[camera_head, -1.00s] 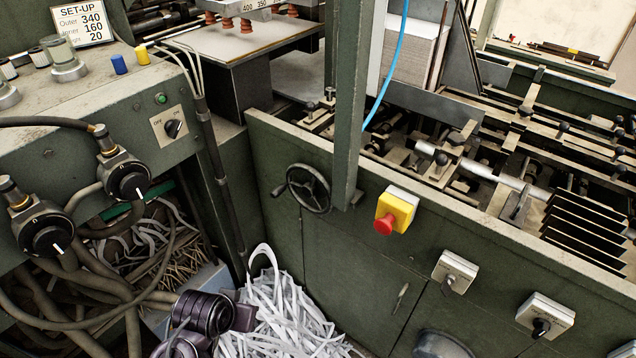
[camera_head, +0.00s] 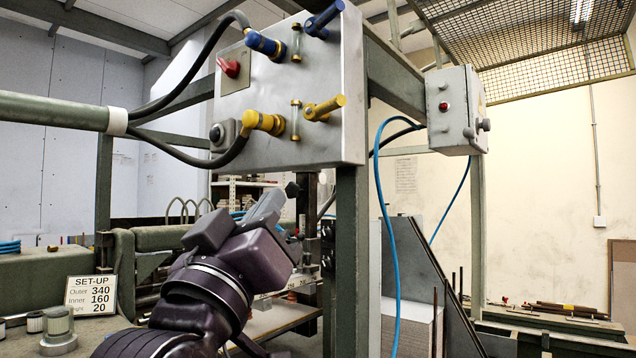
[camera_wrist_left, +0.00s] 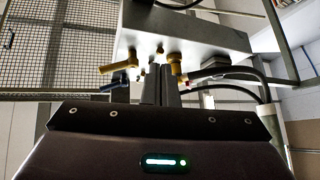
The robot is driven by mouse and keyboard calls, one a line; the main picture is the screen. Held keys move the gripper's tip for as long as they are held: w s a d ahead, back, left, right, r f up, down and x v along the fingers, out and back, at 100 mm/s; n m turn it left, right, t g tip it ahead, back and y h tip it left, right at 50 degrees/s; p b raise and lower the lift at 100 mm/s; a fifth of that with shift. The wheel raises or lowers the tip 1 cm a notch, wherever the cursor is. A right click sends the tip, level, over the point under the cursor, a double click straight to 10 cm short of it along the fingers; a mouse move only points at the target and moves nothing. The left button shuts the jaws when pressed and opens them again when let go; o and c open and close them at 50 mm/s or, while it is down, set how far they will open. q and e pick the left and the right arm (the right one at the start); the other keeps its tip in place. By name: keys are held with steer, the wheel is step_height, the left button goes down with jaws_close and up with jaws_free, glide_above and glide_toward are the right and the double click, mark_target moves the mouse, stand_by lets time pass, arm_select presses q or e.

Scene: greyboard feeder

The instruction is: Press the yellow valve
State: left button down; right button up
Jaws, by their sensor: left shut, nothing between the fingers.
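The yellow valve (camera_head: 325,107) is a lever-handled valve low on the front of a grey metal panel (camera_head: 345,60). A yellow hose fitting (camera_head: 263,123) sits to its left with a black hose. In the left wrist view the yellow valve (camera_wrist_left: 120,66) shows left of centre, under the panel. My left gripper (camera_head: 290,190) is below the panel and below the valve, apart from it in the head view. Its fingers (camera_wrist_left: 163,78) point up towards the panel in the left wrist view; they are shut and empty. My right gripper is not in view.
Above the yellow valve are a blue valve (camera_head: 324,18) and blue fitting (camera_head: 262,44). A red knob (camera_head: 230,67) is at the panel's left. A green post (camera_head: 352,250) stands under the panel. A grey switch box (camera_head: 452,110) and blue hose (camera_head: 382,200) are to the right.

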mark_target(330, 108)
arm_select(q)
steer(key=s+d+r+t+h, duration=0.1)
steer(key=s+r+t+h, duration=0.1)
steer(key=s+r, duration=0.4)
step_height(330, 108, up, 2)
steer(key=shift+s+d+r+m+h, duration=0.2)
steer(key=shift+s+m+h, duration=0.1)
steer(key=shift+s+m, duration=0.1)
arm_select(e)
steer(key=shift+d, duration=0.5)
